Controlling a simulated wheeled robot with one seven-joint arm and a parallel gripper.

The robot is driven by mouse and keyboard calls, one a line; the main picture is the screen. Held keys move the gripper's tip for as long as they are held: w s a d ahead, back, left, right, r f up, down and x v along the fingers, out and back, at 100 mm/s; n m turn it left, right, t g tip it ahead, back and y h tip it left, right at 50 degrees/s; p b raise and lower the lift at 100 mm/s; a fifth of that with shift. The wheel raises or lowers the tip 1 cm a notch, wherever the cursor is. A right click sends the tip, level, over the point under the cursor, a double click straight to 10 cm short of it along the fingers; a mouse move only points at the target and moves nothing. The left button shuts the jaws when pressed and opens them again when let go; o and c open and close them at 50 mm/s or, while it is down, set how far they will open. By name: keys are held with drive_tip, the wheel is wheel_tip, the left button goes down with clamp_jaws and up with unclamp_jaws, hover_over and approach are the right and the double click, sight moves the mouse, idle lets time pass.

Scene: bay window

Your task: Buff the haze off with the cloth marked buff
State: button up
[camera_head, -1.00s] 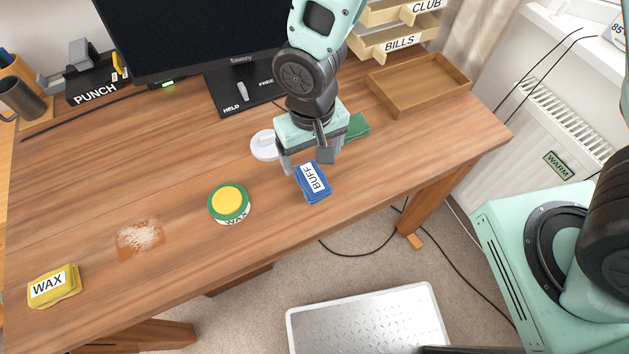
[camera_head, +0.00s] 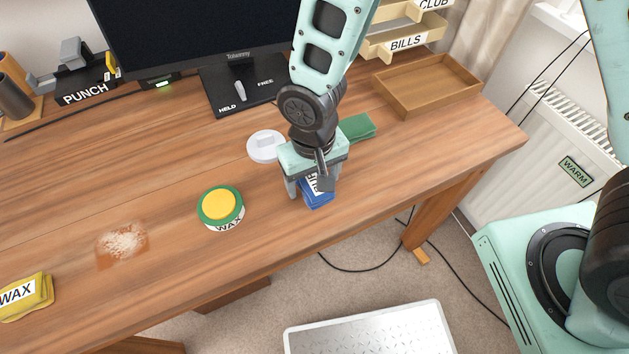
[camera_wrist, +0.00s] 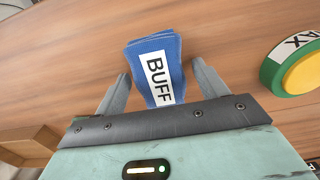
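The blue cloth marked BUFF (camera_head: 318,196) lies folded on the desk under my gripper (camera_head: 310,190). In the wrist view the cloth (camera_wrist: 156,62) sits between the two spread fingers of my gripper (camera_wrist: 162,85), with a gap on each side. The hazy patch (camera_head: 123,243) is a whitish smear on the desk at the left. The yellow cloth marked WAX (camera_head: 24,298) lies at the lower left. The round green and yellow WAX tin (camera_head: 221,207) stands between the patch and the blue cloth; its edge shows in the wrist view (camera_wrist: 297,68).
A green cloth (camera_head: 358,128) and a white round lid-like piece (camera_head: 266,146) lie behind my gripper. A wooden tray (camera_head: 426,84) stands at the back right, near the BILLS drawers (camera_head: 405,42). A monitor stands behind. The desk between tin and patch is clear.

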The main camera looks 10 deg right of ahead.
drive_tip(key=c, duration=1)
drive_tip(key=shift+r+p, duration=2.45)
drive_tip(key=shift+r, duration=0.65)
drive_tip(key=shift+f, duration=0.1)
